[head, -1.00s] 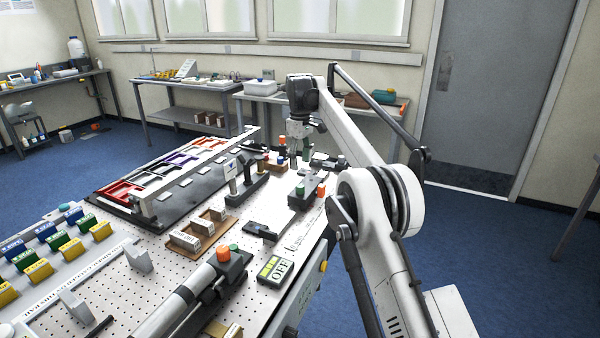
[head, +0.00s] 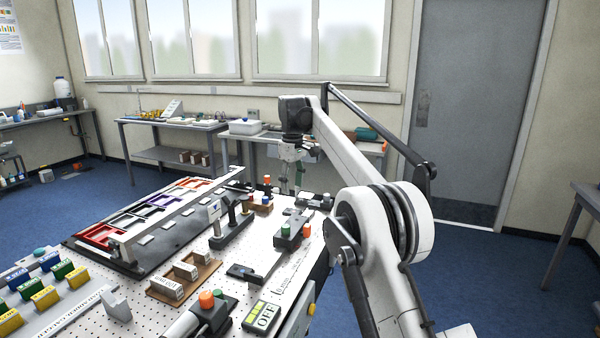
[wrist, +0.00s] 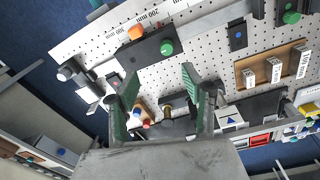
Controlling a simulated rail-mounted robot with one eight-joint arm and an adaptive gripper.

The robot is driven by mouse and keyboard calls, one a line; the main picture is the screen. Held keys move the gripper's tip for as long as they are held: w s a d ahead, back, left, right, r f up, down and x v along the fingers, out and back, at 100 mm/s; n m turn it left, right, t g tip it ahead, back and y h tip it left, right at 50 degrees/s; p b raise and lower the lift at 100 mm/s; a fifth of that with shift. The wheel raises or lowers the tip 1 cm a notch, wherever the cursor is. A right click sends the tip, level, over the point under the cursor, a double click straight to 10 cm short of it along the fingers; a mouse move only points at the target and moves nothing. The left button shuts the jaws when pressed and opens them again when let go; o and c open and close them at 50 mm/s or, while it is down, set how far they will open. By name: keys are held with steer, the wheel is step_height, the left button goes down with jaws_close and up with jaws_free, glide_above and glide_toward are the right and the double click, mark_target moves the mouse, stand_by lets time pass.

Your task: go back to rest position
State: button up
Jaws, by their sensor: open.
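My gripper (head: 291,176) hangs from my raised arm above the far right end of the pipe test table (head: 262,285) in the head view. In the wrist view, my gripper (wrist: 163,92) shows its two green-lined fingers spread apart, with nothing held between them. Below it lie a dark box with an orange and a green button (wrist: 150,50) and several small coloured pieces (wrist: 139,121). The same button box shows in the head view (head: 292,235).
Red, white and purple trays (head: 150,208) lie on the table's left side. A wooden holder with white blocks (head: 184,276), an OFF display (head: 262,316) and coloured labelled blocks (head: 45,298) are nearer. Open blue floor lies to the right.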

steer(key=s+d+r+m+t, duration=0.1)
steer(key=s+d+r+m, duration=0.1)
steer(key=s+d+r, duration=0.5)
steer(key=s+d+r+m+t, duration=0.2)
steer(key=s+d+r, duration=0.3)
steer(key=s, duration=0.4)
steer(key=s+d+f+m+t, duration=0.1)
steer(key=s+d+f, duration=0.15)
steer(key=s, duration=0.55)
steer(key=s+d+f+m, duration=0.1)
steer(key=s+d+m, duration=0.15)
steer(key=s, duration=0.55)
steer(key=s+d+f+m+t, duration=0.15)
steer(key=s+d, duration=0.25)
steer(key=s, duration=0.4)
steer(key=s+d+f+m+t, duration=0.1)
steer(key=s+d+f, duration=0.1)
steer(key=s+f, duration=1)
steer(key=shift+s+d+f+m+b, duration=0.2)
steer(key=shift+s+d+m+b, duration=0.1)
steer(key=shift+s+b, duration=0.1)
